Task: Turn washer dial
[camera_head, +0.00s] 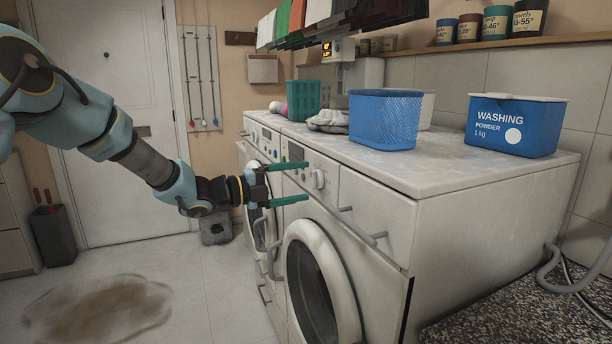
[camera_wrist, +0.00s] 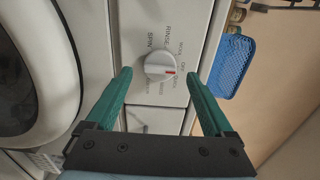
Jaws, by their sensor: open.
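The white washer dial (camera_head: 318,179) sits on the front panel of the near washer (camera_head: 370,215). My gripper (camera_head: 306,182) has two green fingers and is open and empty. In the wrist view its fingers (camera_wrist: 162,75) point at the panel on either side of the dial, with clear gaps and no visible contact.
A blue mesh basket (camera_head: 383,119), a blue washing powder box (camera_head: 513,126) and a green basket (camera_head: 303,100) stand on the washer top. A round washer door (camera_head: 345,287) and bar handles (camera_head: 374,237) stick out from the front. The floor at left is open, with a brown stain (camera_head: 100,308).

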